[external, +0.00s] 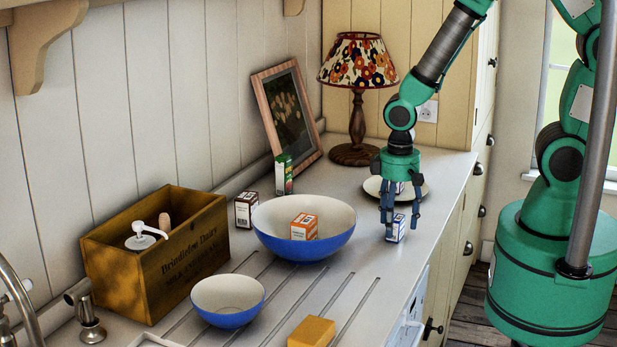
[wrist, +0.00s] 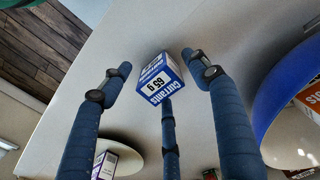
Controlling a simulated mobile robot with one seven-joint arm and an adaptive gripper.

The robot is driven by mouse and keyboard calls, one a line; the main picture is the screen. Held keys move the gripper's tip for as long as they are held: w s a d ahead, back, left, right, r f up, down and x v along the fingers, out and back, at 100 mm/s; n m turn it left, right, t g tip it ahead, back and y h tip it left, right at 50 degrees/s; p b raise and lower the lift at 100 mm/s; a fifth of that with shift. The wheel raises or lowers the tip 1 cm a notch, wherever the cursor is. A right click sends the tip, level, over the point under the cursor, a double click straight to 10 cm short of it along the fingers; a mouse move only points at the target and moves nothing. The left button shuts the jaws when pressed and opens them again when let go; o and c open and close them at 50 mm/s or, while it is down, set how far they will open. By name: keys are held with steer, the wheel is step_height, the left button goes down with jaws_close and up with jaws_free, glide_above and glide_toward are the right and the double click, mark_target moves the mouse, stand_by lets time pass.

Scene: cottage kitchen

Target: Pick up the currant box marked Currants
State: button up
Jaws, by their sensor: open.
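The currant box (wrist: 158,78) is a small blue-and-white carton with "Currants" printed on it. It stands on the worktop and also shows in the external view (external: 397,230), partly behind my fingers. My gripper (external: 396,218) points down at the box, with blue fingers. In the wrist view my gripper (wrist: 160,85) is open, its fingers spread around the box, with gaps at the left and right fingers. Whether the middle finger touches the box I cannot tell.
A large blue bowl (external: 335,238) holding an orange box (external: 304,227) stands left of my gripper. A plate (external: 420,188) with a small box lies just behind. The worktop's front edge is close.

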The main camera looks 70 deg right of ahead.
steer(key=shift+f, duration=0.45)
steer(key=c, duration=1.4)
